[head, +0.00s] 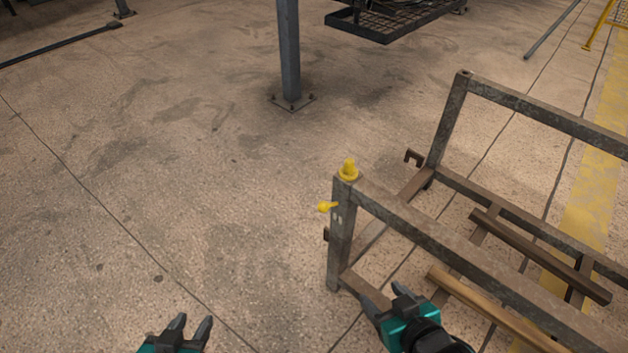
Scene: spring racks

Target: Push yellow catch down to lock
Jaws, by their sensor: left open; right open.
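A yellow catch (324,207) sticks out to the left from the upper part of a corner post of the metal rack (450,242). A yellow cone-shaped cap (348,170) sits on top of the same post. My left gripper (190,326) is open and empty at the bottom edge, left of the rack and apart from it. My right gripper (384,297) is open in front of the rack's near side, below and to the right of the catch. It is not touching the catch. I cannot tell whether it touches the rack's lower bar.
Loose-looking wooden bars (500,312) lie inside the rack. A grey column (289,55) with a bolted foot stands behind. A dark mesh platform (395,22) is at the top. The concrete floor (150,190) left of the rack is clear.

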